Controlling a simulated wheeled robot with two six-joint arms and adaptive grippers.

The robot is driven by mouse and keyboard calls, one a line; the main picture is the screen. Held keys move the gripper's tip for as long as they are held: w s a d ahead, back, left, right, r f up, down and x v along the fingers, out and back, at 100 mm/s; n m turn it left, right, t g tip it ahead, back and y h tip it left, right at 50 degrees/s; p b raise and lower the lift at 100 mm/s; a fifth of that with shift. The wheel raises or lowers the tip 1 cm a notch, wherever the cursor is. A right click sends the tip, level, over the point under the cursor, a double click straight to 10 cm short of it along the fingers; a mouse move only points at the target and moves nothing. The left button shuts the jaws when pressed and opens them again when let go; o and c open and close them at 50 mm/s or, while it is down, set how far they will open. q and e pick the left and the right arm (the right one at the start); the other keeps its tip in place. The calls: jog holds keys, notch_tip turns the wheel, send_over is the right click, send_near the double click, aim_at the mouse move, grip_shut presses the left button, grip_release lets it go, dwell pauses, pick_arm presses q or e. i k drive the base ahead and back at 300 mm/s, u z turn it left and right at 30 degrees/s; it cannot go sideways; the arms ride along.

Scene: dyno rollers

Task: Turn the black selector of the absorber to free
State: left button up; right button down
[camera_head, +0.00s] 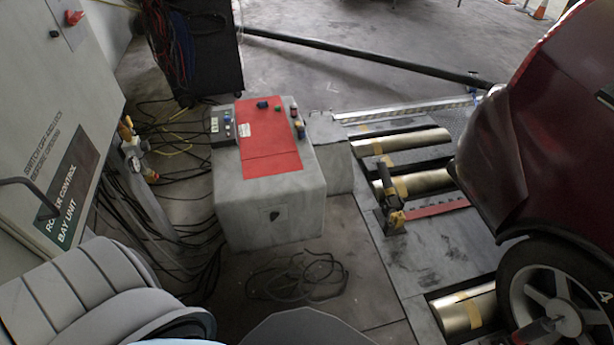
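The absorber looks to be the grey block (270,210) with a red top plate (270,155), standing on the floor in the middle. A small grey control box (222,125) adjoins the block's left side. Neither of my grippers is in view.
A grey cabinet (45,120) labelled for roller control stands at the left. Loose cables (295,275) lie on the floor in front of the block and left of it. Brass-coloured rollers (410,180) and a red car (530,130) are at the right. A long dark pole (370,60) crosses behind.

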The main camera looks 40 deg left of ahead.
aim_at(274, 216)
jog(key=u, duration=0.1)
jog(key=i, duration=1.4)
jog(key=u, duration=1.4)
jog(key=i, duration=1.05)
jog(key=u, duration=0.85)
